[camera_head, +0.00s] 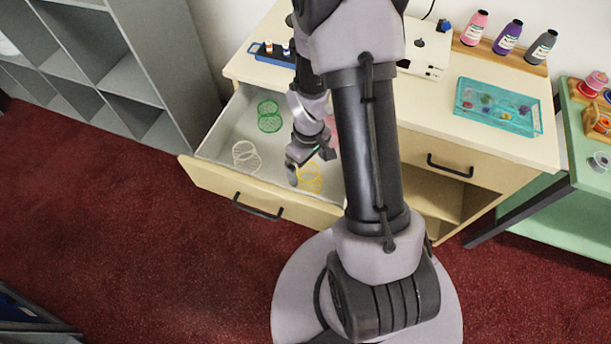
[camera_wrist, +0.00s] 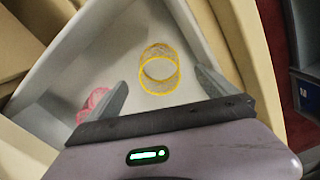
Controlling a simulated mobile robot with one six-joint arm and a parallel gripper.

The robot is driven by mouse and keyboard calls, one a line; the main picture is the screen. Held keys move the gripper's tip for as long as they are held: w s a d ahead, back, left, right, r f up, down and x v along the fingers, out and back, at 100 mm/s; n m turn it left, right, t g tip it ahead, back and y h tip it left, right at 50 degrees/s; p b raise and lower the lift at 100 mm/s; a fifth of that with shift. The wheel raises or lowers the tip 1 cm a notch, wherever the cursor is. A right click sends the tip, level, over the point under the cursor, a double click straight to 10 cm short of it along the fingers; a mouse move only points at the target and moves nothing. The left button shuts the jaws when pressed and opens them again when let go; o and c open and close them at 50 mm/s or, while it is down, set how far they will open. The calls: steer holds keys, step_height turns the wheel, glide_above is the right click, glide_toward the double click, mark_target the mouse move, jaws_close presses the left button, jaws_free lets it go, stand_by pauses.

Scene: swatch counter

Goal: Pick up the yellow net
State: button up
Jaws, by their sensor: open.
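The yellow net (camera_head: 310,178) is a small ring-edged mesh piece lying on the floor of the open drawer (camera_head: 221,150), near its front right corner. In the wrist view the yellow net (camera_wrist: 159,72) shows between and beyond my two fingertips. My gripper (camera_head: 307,170) reaches down into the drawer beside the net, and in the wrist view my gripper (camera_wrist: 161,88) is open and empty. No contact with the net shows. A pink net (camera_wrist: 93,104) lies by the left finger in the wrist view, mostly hidden behind my arm in the head view.
In the same drawer lie a green net (camera_head: 269,116) and a white net (camera_head: 246,156). The drawer walls stand close around my gripper. The counter (camera_head: 440,112) above bears a teal tray (camera_head: 498,106) and several thread spools. Grey shelves (camera_head: 110,70) stand at left.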

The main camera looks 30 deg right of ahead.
step_height(320, 180, down, 7)
steer(key=b, duration=0.2)
steer(key=shift+f+b, duration=0.2)
steer(key=shift+b, duration=0.2)
steer(key=shift+r, duration=0.15)
steer(key=shift+c, duration=0.3)
steer(key=c, duration=1.3)
